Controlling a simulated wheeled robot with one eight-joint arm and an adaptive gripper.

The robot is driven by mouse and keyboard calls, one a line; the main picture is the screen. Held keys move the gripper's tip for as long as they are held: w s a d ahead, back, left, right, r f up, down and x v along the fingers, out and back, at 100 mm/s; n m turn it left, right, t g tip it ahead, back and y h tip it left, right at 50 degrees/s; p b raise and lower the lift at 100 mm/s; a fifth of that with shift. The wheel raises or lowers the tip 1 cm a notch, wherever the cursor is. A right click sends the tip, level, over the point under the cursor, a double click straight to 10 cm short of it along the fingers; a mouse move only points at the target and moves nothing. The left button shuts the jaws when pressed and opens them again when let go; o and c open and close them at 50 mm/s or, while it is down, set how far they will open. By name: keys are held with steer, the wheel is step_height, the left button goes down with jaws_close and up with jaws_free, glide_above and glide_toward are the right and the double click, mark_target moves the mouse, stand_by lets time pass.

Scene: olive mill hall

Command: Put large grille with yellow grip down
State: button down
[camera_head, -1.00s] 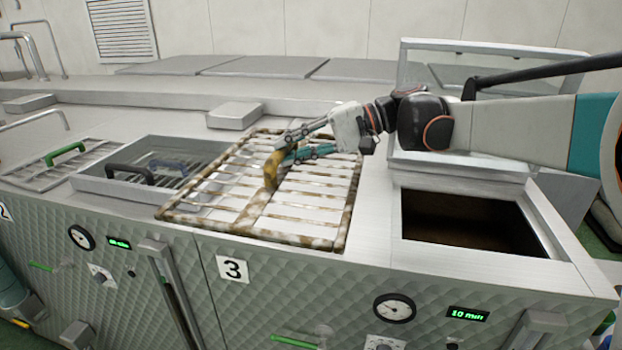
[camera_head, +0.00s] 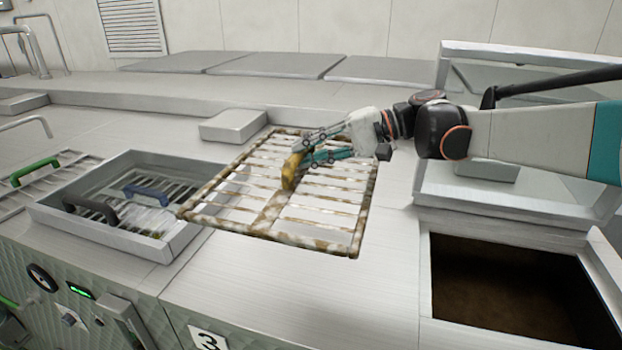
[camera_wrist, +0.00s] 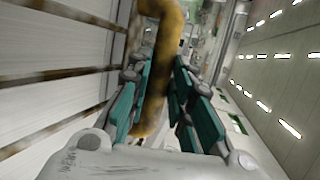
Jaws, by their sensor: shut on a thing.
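The large grille (camera_head: 270,212), a stained metal frame with slats, is in the middle of the head view. It lies over the steel counter top, between a tray on the left and an open hatch on the right. I cannot tell whether it touches the counter or hangs just above it. Its yellow grip (camera_head: 291,170) stands up near the middle. My gripper (camera_head: 300,163) is shut on the yellow grip, coming from the right. In the wrist view the yellow grip (camera_wrist: 160,60) runs between the finger pads, with slats on the left.
A steel tray (camera_head: 180,246) at left holds a grille with dark (camera_head: 90,208) and blue (camera_head: 147,192) grips. A green grip (camera_head: 36,170) is farther left. An open hatch (camera_head: 432,290) is at right. Bare counter (camera_head: 290,290) lies in front; a raised block (camera_head: 234,124) stands behind.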

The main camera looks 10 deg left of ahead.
step_height(320, 180, down, 18)
steer(key=shift+s+r, duration=0.1)
stand_by(0.5)
steer(key=c, duration=1.7)
jaws_free()
steer(key=shift+o, duration=1.3)
steer(key=v, duration=1.2)
steer(key=shift+b, duration=0.4)
